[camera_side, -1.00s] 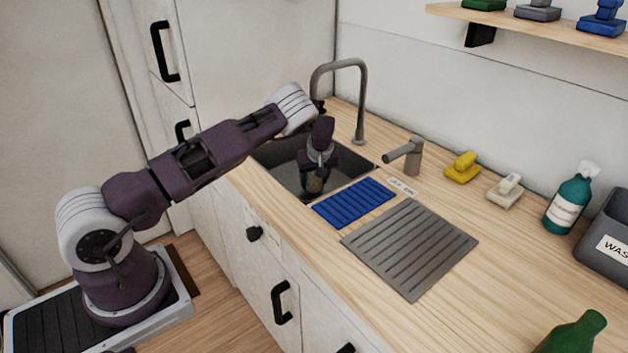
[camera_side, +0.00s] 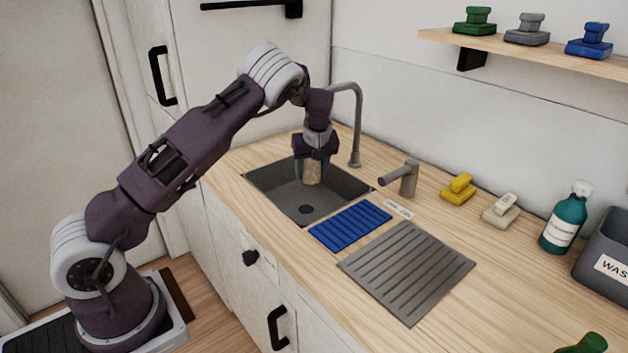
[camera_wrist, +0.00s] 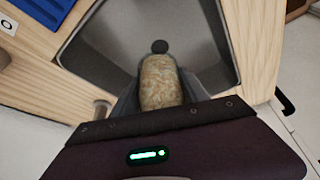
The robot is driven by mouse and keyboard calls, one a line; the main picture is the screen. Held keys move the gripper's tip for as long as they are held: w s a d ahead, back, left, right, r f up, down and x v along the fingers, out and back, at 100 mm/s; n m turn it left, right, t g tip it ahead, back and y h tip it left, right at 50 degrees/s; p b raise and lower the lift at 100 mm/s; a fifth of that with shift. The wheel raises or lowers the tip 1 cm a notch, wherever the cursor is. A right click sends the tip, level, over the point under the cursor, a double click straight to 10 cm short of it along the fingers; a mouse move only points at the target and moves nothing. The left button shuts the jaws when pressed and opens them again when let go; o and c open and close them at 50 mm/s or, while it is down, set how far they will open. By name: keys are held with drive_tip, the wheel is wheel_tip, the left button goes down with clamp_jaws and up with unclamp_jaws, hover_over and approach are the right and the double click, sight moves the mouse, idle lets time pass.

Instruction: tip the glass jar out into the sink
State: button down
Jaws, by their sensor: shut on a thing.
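The glass jar (camera_side: 313,171) is a small tan, mottled cylinder, held in my gripper (camera_side: 313,160). My gripper points down and is shut on the jar, above the back part of the sink. The sink (camera_side: 278,196) is a dark grey basin with a round drain, set in the wooden counter. In the wrist view the jar (camera_wrist: 161,82) sits between the fingers with the sink basin (camera_wrist: 105,50) beyond it. I cannot tell whether the jar holds anything.
A tall grey tap (camera_side: 357,125) stands close behind my gripper. A blue ribbed mat (camera_side: 350,225) and a grey ribbed mat (camera_side: 408,270) lie right of the sink.

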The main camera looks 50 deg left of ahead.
drive_tip(key=s+a+f+m, duration=0.1)
drive_tip(key=f, duration=0.1)
drive_tip(key=s+a+f+m, duration=0.1)
drive_tip(key=s+a+f, duration=0.1)
drive_tip(key=f, duration=0.1)
drive_tip(key=s+a+f+m+t+h, duration=0.1)
drive_tip(key=f, duration=0.2)
drive_tip(key=shift+s+a+f+m, duration=0.1)
drive_tip(key=shift+s+a+m, duration=0.2)
drive_tip(key=shift+s+a, duration=0.1)
wheel_tip(320, 180, down, 3)
drive_tip(key=m+t, duration=0.1)
drive_tip(key=m, duration=0.2)
drive_tip(key=shift+s+h, duration=0.15)
drive_tip(key=shift+h, duration=0.25)
drive_tip(key=shift+w+m, duration=0.25)
drive_tip(key=shift+m, duration=0.45)
drive_tip(key=shift+w+d+r+m, duration=0.2)
drive_tip(key=shift+d+m, duration=0.1)
drive_tip(key=shift+m, duration=0.2)
drive_tip(key=shift+r, duration=0.2)
drive_tip(key=shift+s+a+r+g+y, duration=0.1)
drive_tip(key=shift+a+r+g+y, duration=0.1)
drive_tip(key=shift+g+y, duration=0.15)
drive_tip(key=shift+r+m+g+y, duration=0.3)
drive_tip(key=shift+r+g+y, duration=0.15)
drive_tip(key=shift+y, duration=0.7)
drive_tip(key=shift+a+r+y, duration=0.1)
drive_tip(key=shift+y, duration=0.3)
